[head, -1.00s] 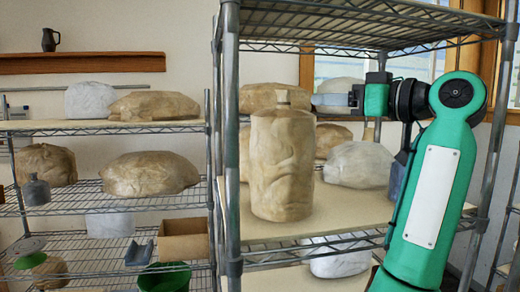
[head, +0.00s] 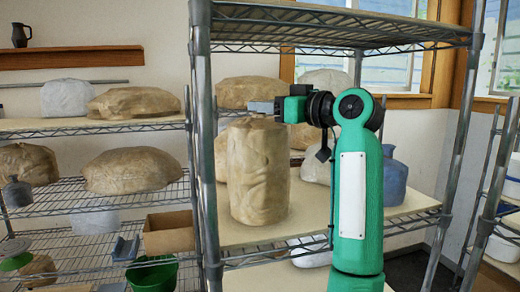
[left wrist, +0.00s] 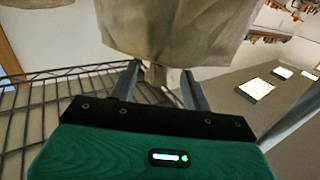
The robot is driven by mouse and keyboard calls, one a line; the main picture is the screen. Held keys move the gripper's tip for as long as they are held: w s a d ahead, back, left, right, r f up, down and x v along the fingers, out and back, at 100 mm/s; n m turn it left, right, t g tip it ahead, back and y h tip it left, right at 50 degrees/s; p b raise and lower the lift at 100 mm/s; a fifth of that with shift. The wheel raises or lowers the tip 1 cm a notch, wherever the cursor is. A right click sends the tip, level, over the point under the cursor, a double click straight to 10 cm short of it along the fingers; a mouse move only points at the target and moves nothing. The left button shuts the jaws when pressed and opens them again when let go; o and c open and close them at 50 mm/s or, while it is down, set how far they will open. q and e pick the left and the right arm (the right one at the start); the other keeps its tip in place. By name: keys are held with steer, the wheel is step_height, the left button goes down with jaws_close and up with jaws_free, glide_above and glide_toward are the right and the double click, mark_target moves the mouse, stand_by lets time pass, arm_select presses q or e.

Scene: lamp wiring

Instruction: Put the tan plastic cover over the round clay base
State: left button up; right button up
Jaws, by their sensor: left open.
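A tall tan, wrinkled piece with face-like folds (head: 258,172) stands upright on the middle board of the near rack; it looks like the tan cover. My left gripper (head: 262,107) is at its top, coming from the right. In the left wrist view the tan piece (left wrist: 175,30) fills the top, and a small tan tab (left wrist: 155,75) hangs between the two spread fingers of the left gripper (left wrist: 158,85). The gripper is open; I cannot tell whether a finger touches the tab. I cannot make out the round clay base for certain. My right gripper is not in view.
The near rack's front post (head: 203,150) stands left of the tan piece, and its top shelf (head: 340,25) is above my arm. A blue jug (head: 393,178) stands to the right. Several wrapped lumps sit behind and on the left rack, with a green bucket (head: 152,273) below.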

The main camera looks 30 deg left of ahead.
mark_target(258, 118)
arm_select(q)
steer(key=shift+w+a+r+p, duration=0.1)
steer(key=shift+a+p, duration=0.2)
steer(key=shift+a, duration=0.35)
steer(key=shift+w+a+r+p, duration=0.1)
steer(key=shift+a+p, duration=0.2)
steer(key=shift+a, duration=0.3)
steer(key=shift+a+f, duration=0.2)
steer(key=shift+a, duration=0.15)
steer(key=shift+d, duration=0.2)
steer(key=c, duration=0.5)
jaws_close()
